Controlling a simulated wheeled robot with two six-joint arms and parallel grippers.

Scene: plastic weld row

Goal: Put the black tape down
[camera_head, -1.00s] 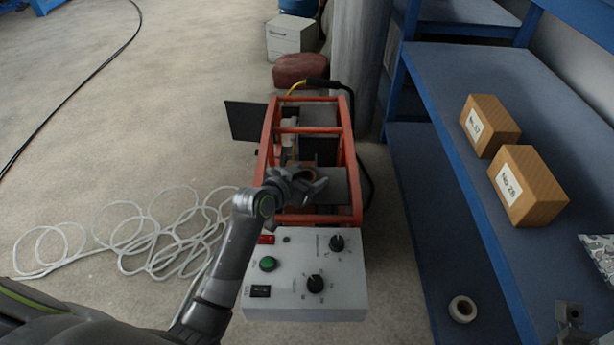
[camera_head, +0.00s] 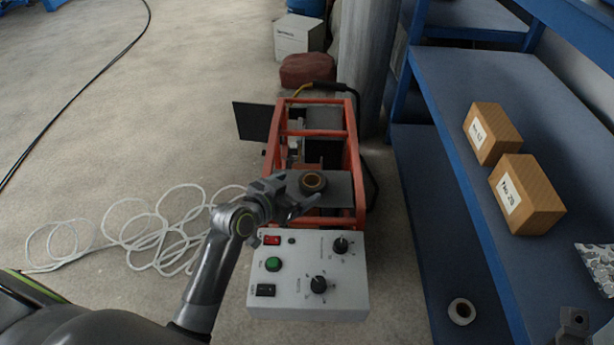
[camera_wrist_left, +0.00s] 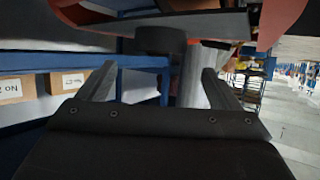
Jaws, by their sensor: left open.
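The black tape (camera_head: 313,182), a dark roll with a tan core, lies flat on the grey plate (camera_head: 338,190) inside the orange frame of the machine. My left gripper (camera_head: 304,205) is open and empty, just in front of the tape on its near left side, and apart from it. In the left wrist view the tape (camera_wrist_left: 160,40) shows as a dark cylinder against the plate, beyond the spread fingers (camera_wrist_left: 156,85).
The machine's orange frame (camera_head: 361,175) surrounds the plate, with a control panel (camera_head: 308,275) in front. A blue shelf (camera_head: 460,85) at right holds two cardboard boxes (camera_head: 527,195). A white tape roll (camera_head: 462,311) lies on the lower shelf. Pale cable coils (camera_head: 135,235) lie on the floor.

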